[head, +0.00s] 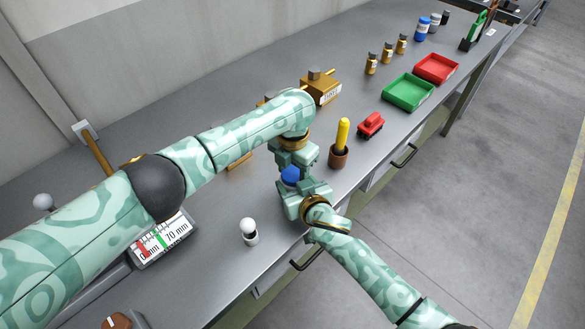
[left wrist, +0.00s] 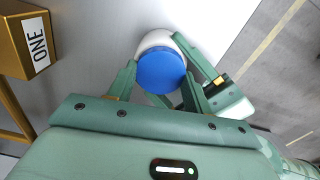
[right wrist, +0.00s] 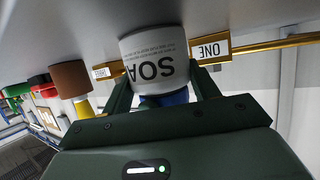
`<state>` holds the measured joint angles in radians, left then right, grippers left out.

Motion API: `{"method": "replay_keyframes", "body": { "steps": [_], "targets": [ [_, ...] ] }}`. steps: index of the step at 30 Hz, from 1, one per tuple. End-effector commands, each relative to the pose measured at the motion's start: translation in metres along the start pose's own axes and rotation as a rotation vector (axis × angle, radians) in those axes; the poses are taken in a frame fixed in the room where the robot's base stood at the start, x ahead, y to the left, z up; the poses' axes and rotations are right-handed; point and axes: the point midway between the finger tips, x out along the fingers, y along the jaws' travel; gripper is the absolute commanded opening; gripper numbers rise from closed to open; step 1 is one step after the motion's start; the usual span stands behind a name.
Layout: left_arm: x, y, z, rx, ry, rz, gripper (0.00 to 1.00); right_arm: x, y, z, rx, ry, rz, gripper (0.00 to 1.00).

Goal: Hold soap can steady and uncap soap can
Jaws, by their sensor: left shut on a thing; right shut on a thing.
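The soap can (right wrist: 152,48) is a white can with a "SOAP" label, upside down in the right wrist view. Its blue cap (left wrist: 160,71) is on it and faces up in the left wrist view; the cap also shows in the head view (head: 290,174). My right gripper (head: 300,192) comes from the front right and is shut on the can just below the cap. The grippers hide much of the can in the head view.
A brown cup (head: 339,156) with a yellow stick stands close by on the right. A red toy railcar (head: 371,124), green tray (head: 408,92) and red tray (head: 437,68) lie farther along the bench (head: 222,282). A small white-topped bottle (head: 249,231) stands left of the grippers.

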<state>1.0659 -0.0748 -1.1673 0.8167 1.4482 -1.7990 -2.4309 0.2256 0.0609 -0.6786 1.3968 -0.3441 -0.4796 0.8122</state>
Motion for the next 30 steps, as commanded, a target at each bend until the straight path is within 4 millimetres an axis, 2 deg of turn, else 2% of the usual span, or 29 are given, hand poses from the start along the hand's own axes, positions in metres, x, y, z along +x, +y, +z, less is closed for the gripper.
{"method": "replay_keyframes", "body": {
  "steps": [4, 11, 12, 14, 23, 30],
  "targets": [
    [0.0, 0.0, -0.001, -0.155, 0.001, 0.0, 0.23, 0.0, 0.001, 0.001, 0.0, -0.001, 0.001, 0.0],
    [0.0, 0.001, -0.001, -0.163, 0.001, 0.002, 0.23, 0.0, 0.001, 0.001, 0.0, -0.001, 0.002, 0.0],
    [0.0, 0.001, -0.001, -0.163, 0.001, 0.002, 0.55, 0.0, 0.001, 0.001, 0.0, -0.001, 0.002, 0.0],
    [0.0, 0.001, -0.001, -0.163, 0.001, 0.002, 0.72, 0.0, 0.001, 0.001, 0.0, -0.001, 0.002, 0.0],
    [-0.002, -0.001, 0.0, -0.161, -0.001, -0.001, 0.72, 0.0, 0.0, 0.001, 0.0, -0.001, 0.0, 0.0],
    [-0.034, 0.0, 0.001, -0.161, -0.004, -0.001, 0.72, 0.0, -0.001, 0.001, 0.0, -0.001, -0.001, 0.0]
  ]
}}
